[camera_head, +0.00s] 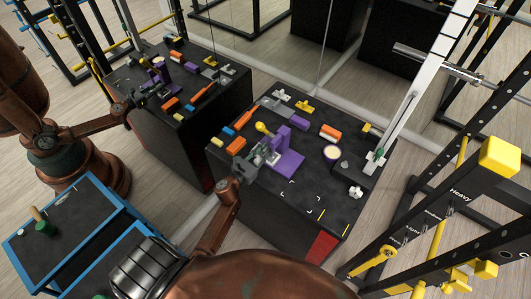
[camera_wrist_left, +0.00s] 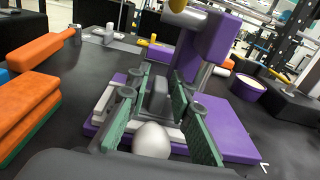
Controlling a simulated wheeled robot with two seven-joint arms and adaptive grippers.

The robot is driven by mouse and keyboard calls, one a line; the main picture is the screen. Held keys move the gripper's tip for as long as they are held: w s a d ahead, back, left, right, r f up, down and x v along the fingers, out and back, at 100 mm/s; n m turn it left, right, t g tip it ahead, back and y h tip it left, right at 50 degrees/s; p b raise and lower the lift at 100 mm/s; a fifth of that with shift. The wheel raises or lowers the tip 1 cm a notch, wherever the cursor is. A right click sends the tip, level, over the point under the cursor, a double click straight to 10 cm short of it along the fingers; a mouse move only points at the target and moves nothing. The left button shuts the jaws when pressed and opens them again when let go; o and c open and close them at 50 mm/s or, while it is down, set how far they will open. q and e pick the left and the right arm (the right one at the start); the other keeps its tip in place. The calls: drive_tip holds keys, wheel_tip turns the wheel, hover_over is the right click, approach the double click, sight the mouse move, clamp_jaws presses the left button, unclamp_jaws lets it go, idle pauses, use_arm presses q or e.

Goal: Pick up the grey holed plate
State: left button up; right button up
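My left gripper (camera_head: 256,160) is over the purple stand (camera_head: 289,161) on the black-topped box. In the left wrist view its green-padded fingers (camera_wrist_left: 160,112) are open and apart. A light grey flat piece (camera_wrist_left: 105,101) lies on the purple base (camera_wrist_left: 235,134), partly hidden by the fingers; it may be the grey holed plate, but I cannot make out holes. A darker grey upright piece (camera_wrist_left: 158,98) shows between the fingers, with a pale rounded knob (camera_wrist_left: 151,141) nearer the camera. I cannot tell whether the fingers touch anything. My right gripper is not in view.
Orange blocks (camera_wrist_left: 28,108) lie left of the gripper in the wrist view. A purple upright (camera_wrist_left: 205,42) stands close beyond the fingers. A white-topped purple cup (camera_head: 331,153) and a black rack (camera_head: 465,190) are to the right. A mirror behind reflects the box.

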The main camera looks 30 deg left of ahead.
use_arm(q)
drive_tip(key=shift+c, duration=0.7)
clamp_jaws()
